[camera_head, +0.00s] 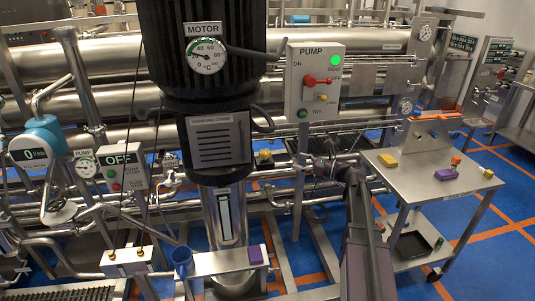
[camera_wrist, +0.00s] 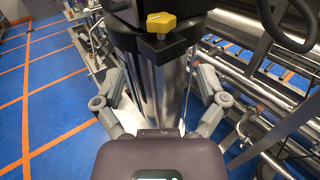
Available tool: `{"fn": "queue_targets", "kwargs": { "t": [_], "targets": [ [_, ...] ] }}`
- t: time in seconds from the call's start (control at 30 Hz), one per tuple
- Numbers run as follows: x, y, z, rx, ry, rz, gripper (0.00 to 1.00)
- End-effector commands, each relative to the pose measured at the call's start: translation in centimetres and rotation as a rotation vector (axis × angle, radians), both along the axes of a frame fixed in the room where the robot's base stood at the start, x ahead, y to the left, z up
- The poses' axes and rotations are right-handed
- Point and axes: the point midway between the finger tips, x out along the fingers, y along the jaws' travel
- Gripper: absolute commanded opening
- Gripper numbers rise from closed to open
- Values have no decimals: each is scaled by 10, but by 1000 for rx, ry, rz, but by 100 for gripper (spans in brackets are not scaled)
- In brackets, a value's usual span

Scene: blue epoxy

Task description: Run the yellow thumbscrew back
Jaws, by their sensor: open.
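The yellow thumbscrew (camera_wrist: 161,22) is at the top middle of the wrist view, a winged yellow knob on a black collar around the shiny steel column. In the head view a small yellow piece (camera_head: 264,154) beside the lower right of the black coupling housing looks like the same knob. My gripper (camera_wrist: 158,72) is open and empty, its two grey fingers spread left and right. The thumbscrew appears between and beyond the fingertips, apart from them. In the head view my gripper (camera_head: 305,160) is small and dark, to the right of the column.
The pump control box (camera_head: 316,84) stands above my gripper, with a lit green lamp. Steel pipes (camera_wrist: 265,90) run close on the right in the wrist view. A steel cart (camera_head: 425,180) at the right carries yellow, purple and orange pieces. Blue floor (camera_wrist: 45,90) is clear at left.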

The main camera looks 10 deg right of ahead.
Motion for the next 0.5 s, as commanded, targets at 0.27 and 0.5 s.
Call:
{"fn": "queue_targets", "kwargs": {
  "t": [0.27, 0.5],
  "targets": [
    [18, 23, 0, -1, -1, 1, 91],
    [38, 51, 0, -1, -1, 1, 91]
  ]
}}
